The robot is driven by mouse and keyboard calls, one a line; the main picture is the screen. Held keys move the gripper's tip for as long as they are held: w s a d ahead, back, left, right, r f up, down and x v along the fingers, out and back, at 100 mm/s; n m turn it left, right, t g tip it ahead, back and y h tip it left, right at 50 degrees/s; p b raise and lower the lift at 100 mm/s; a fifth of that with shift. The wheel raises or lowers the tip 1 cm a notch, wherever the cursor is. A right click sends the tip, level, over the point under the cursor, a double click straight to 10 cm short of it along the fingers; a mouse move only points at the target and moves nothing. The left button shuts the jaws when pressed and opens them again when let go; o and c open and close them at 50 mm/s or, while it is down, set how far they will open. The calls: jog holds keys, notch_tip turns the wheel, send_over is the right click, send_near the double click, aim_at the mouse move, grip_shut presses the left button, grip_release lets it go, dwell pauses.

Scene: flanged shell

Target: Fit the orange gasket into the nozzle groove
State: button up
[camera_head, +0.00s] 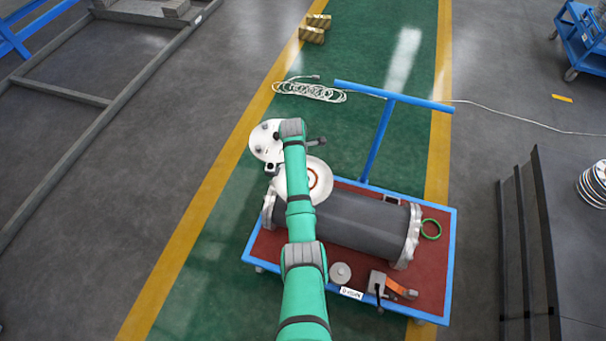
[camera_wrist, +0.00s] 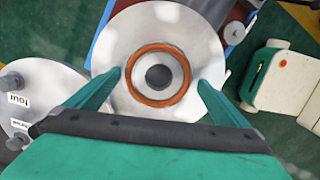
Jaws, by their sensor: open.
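The orange gasket (camera_wrist: 158,103) lies as a ring on the pale round end face (camera_wrist: 200,35), around a dark central opening (camera_wrist: 158,76). It looks concentric with the opening; whether it is fully down in the groove, I cannot tell. My gripper (camera_wrist: 160,82) is open, with one green finger on each side of the gasket in the wrist view. The fingertips appear at or very near its outer edge; contact is unclear. In the head view the face (camera_head: 325,186) and gasket (camera_head: 316,181) show beside my arm, which hides part of them. The fingers are not clear there.
The dark cylindrical shell (camera_head: 360,222) lies on a red-topped blue cart (camera_head: 440,285). A green ring (camera_head: 431,229), a grey disc (camera_head: 340,273) and a clamp-like block (camera_head: 378,283) are on the cart. A labelled pale plate (camera_wrist: 50,80) is left of the face.

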notch_tip(320, 180, up, 11)
jog(key=a, duration=0.1)
jog(key=shift+a+f, duration=0.15)
jog(key=shift+f, duration=0.05)
dwell(0.6)
